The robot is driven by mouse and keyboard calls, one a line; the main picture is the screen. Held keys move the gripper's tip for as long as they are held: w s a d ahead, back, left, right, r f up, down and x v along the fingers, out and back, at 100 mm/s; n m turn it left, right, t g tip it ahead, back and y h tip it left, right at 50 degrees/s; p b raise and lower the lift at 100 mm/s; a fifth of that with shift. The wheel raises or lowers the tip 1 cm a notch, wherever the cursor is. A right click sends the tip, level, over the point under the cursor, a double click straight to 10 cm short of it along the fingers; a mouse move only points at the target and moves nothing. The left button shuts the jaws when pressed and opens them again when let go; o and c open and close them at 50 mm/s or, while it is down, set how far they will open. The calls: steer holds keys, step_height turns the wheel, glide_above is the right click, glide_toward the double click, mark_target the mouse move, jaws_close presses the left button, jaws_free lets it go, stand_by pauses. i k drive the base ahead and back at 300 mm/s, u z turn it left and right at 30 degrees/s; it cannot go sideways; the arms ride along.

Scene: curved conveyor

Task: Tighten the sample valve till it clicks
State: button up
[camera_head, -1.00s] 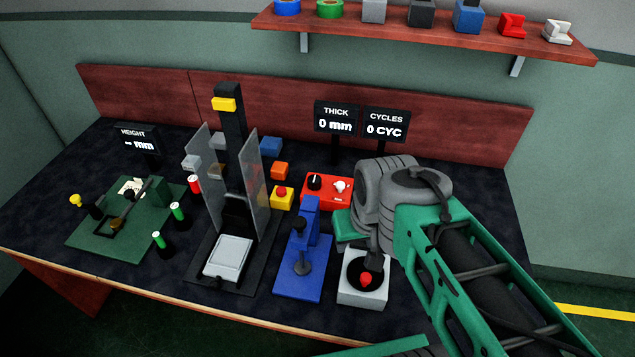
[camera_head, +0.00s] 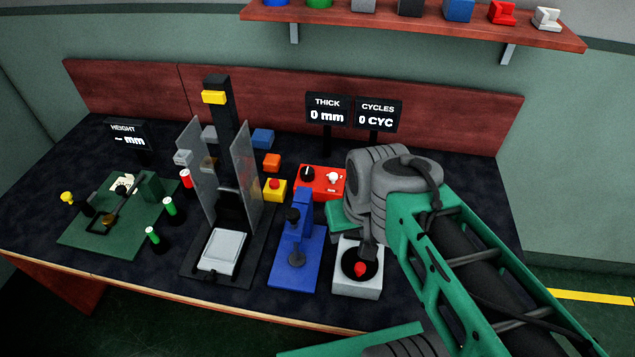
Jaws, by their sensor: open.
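Nothing in the camera_head view is labelled as a sample valve, so I cannot tell for sure which part it is. A grey box (camera_head: 357,289) at the front right carries a black disc with a red knob (camera_head: 361,270) on top. My arm reaches in from the lower right, with its grey wrist above and behind this box. My gripper (camera_head: 369,245) shows only as a small dark part below the wrist, just above the disc. It is open. Its fingers are largely hidden, and I cannot tell whether they touch the knob.
A blue stand (camera_head: 296,265) with a black knob is close left of the box. Further left are a tall black press (camera_head: 217,110) with clear side panels and a green gauge plate (camera_head: 112,235). A red control box (camera_head: 318,183) and displays stand behind. A shelf (camera_head: 400,22) hangs above.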

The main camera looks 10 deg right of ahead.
mark_target(307, 173)
steer(key=u, duration=1.6)
steer(key=i, duration=0.6)
steer(key=z, duration=1.6)
